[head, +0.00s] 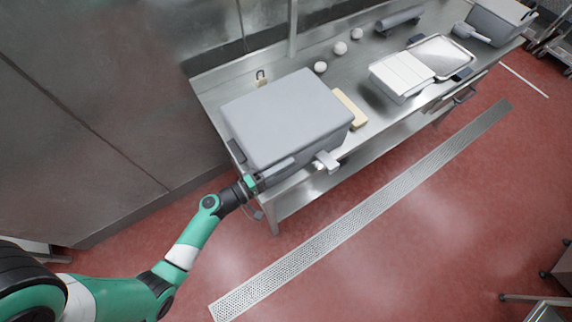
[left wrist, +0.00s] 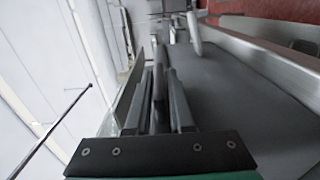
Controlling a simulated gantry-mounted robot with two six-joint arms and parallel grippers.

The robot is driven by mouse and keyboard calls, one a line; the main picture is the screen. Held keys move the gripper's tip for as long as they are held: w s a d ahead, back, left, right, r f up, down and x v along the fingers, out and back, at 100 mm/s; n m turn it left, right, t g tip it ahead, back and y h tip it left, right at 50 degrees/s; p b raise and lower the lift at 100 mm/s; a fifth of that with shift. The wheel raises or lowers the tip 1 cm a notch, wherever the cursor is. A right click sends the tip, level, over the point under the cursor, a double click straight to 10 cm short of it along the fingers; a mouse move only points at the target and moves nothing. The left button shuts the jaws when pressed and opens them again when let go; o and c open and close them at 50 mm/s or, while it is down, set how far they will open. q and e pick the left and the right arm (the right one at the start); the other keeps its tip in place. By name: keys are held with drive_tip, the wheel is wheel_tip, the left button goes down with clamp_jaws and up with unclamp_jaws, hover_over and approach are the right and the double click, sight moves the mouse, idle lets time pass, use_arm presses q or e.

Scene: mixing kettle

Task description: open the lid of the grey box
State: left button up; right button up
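The grey box (head: 285,120) stands at the left end of the steel table, its broad flat lid (head: 283,108) down on it. My left gripper (head: 268,177) is at the lower left front corner of the box, close against its front side. In the left wrist view, the fingers (left wrist: 160,95) lie close together with a thin grey strip between them. I cannot tell whether that strip is part of the box or whether it is gripped. A broad grey surface (left wrist: 235,90) lies right beside the fingers. My right gripper is not in view.
A pale block (head: 350,107) lies right of the box, and a light metal piece (head: 326,162) juts from its front.

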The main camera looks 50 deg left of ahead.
use_arm(q)
clamp_jaws()
idle(1.1)
